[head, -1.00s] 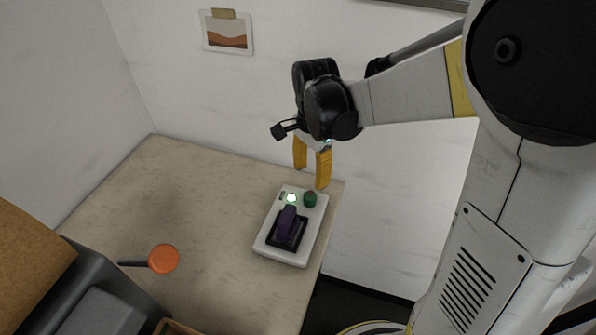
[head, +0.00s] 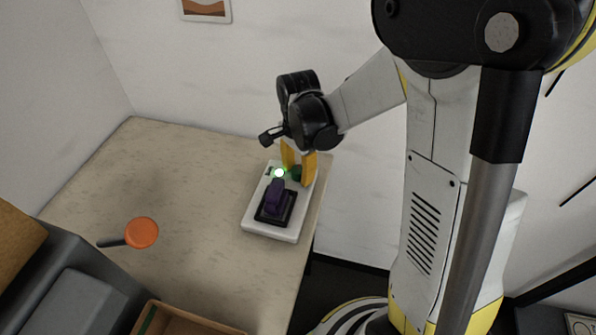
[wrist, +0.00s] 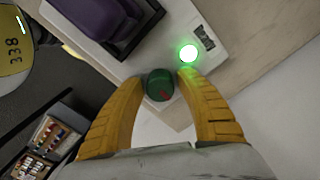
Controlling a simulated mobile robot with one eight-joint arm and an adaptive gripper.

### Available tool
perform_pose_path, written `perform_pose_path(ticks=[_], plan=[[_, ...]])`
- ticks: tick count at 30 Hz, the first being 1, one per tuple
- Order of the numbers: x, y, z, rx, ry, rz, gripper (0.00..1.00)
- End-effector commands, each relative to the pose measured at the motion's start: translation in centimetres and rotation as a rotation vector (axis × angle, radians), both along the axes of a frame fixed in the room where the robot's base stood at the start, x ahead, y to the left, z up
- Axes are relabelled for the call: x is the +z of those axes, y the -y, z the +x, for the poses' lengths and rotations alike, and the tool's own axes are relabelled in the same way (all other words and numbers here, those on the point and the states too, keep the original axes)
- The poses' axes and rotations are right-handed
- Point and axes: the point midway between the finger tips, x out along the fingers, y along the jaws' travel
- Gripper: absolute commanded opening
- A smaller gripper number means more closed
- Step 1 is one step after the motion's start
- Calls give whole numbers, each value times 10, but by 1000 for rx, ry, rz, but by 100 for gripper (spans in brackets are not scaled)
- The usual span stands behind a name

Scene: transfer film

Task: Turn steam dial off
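The steam dial (wrist: 159,86) is a small green round knob with a red mark, at the edge of a white panel (head: 283,234). It also shows in the head view (head: 297,173). My gripper (wrist: 162,85) is open, with one yellow finger on each side of the dial. In the wrist view gaps show between the fingers and the dial; I cannot tell any contact. A green light (wrist: 188,53) glows on the panel beside the dial. A purple lever or switch (head: 275,196) sits in a black frame on the same panel.
The panel lies on a beige counter (head: 190,190) near its right edge. An orange round object with a dark handle (head: 142,233) lies to the left. A brown tray (head: 180,322) and dark grey equipment (head: 75,290) stand at the front. White walls rise behind.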

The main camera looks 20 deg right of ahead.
Motion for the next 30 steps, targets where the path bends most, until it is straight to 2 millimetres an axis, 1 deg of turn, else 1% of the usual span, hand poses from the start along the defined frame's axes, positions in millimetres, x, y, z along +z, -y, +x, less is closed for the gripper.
perform_pose_path(ticks=[1,2,3,4,11,17,23,30], plan=[[0,0,0,0,0,0,24],[0,0,0,0,0,0,15],[0,0,0,0,0,0,3],[0,0,0,0,0,0,0],[0,0,0,11,0,0,0],[0,0,0,77,0,0,0],[0,0,0,216,0,0,0],[0,0,0,439,0,0,0]])
